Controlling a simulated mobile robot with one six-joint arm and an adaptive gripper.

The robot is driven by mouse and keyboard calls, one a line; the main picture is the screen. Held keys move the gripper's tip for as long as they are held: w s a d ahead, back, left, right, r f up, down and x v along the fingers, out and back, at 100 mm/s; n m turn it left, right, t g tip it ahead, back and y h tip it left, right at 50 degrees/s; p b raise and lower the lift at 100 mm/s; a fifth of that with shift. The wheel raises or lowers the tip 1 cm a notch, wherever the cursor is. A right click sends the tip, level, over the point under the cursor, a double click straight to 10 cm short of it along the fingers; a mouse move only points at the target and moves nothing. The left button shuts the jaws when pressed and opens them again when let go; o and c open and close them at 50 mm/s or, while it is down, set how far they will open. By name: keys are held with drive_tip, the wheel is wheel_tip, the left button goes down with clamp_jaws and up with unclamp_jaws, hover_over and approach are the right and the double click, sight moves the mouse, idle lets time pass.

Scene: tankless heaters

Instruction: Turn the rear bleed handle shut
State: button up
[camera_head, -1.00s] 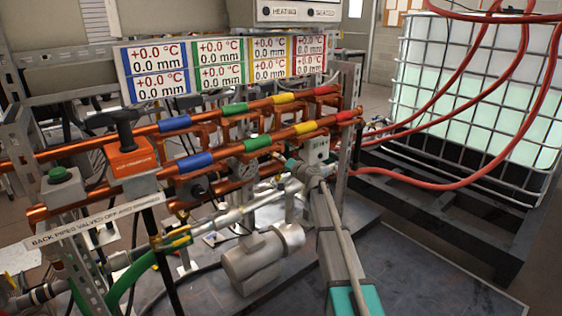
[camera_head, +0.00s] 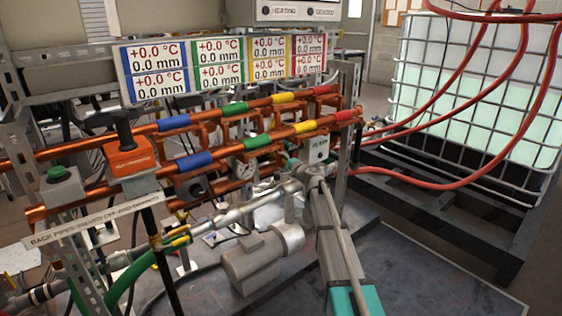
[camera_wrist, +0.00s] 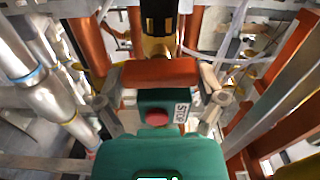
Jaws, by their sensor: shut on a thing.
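In the wrist view, my gripper (camera_wrist: 160,88) has its two fingers at either end of a red-brown crossbar (camera_wrist: 160,71), shut on it. The crossbar looks like the rear bleed handle, and it lies crosswise in front of a brass valve body (camera_wrist: 156,32). In the head view, my gripper (camera_head: 291,166) is at the right end of the copper pipe rack, low beside the front pipe. It is small there and partly covered by my own wrist, and I cannot make out the handle in that view.
Copper pipes with blue, green, yellow and red bands (camera_head: 257,143) run close above my gripper. A metal upright (camera_head: 345,150) stands just to its right. A caged water tank (camera_head: 470,95) and red hoses (camera_head: 440,186) are further right. The dark floor (camera_head: 420,275) in front is clear.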

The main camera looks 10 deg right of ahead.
drive_tip(key=shift+w, duration=0.1)
drive_tip(key=o, duration=0.8)
drive_tip(key=v, duration=1.2)
idle(0.3)
